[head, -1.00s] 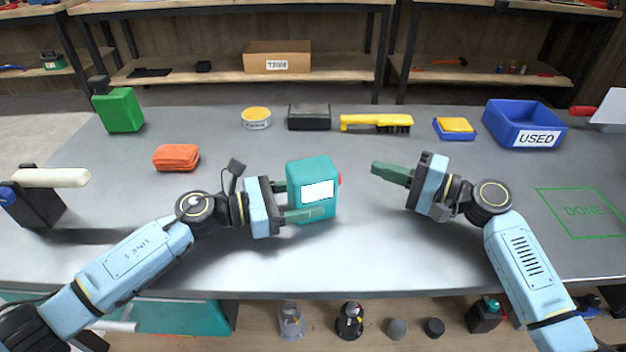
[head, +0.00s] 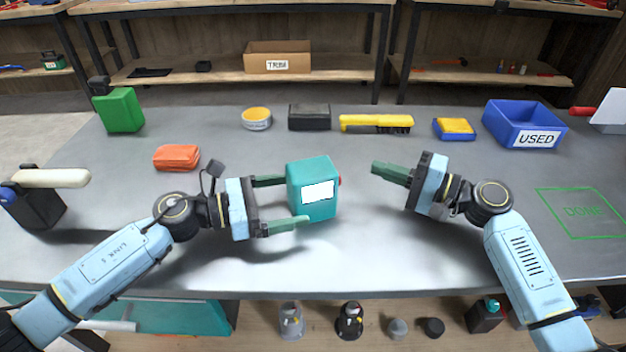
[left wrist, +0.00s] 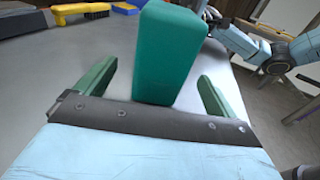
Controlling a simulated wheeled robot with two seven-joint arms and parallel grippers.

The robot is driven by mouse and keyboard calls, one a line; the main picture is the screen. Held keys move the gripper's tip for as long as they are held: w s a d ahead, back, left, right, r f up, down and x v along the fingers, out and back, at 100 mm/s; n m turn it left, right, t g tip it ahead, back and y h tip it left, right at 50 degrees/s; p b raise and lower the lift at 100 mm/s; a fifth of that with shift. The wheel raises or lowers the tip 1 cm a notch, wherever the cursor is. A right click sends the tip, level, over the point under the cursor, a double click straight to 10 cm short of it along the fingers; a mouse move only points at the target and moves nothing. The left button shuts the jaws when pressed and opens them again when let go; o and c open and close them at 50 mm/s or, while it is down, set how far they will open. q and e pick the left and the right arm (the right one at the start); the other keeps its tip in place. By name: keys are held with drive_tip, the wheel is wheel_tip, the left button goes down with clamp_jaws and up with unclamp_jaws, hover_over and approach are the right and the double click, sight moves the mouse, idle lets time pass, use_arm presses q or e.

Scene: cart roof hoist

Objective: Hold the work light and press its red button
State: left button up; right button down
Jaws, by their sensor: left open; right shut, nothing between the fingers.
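The work light is a teal box (head: 311,207) with a white lit panel, standing upright on the grey table in the head view. Its red button (head: 340,182) shows as a sliver on its right side. My left gripper (head: 283,201) is open at the light's left side, its green fingers apart. In the left wrist view the light (left wrist: 166,55) stands just beyond the open fingers (left wrist: 160,82), with gaps on both sides. My right gripper (head: 376,169) is shut and empty, to the right of the light and apart from the button, pointing left towards it.
Along the back are a green can (head: 119,110), yellow tin (head: 256,118), black box (head: 309,117), yellow brush (head: 376,122), sponge (head: 454,128) and blue USED bin (head: 499,124). An orange cloth (head: 177,158) lies left. The green DONE outline (head: 566,237) is empty at right.

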use_arm(q)
drive_tip(key=shift+r+v, duration=0.15)
drive_tip(key=shift+v, duration=1)
drive_tip(key=shift+r+v, duration=0.2)
drive_tip(key=shift+v, duration=1)
use_arm(e)
drive_tip(key=shift+f, duration=0.15)
use_arm(q)
drive_tip(key=shift+o, duration=0.6)
drive_tip(key=shift+a, duration=0.1)
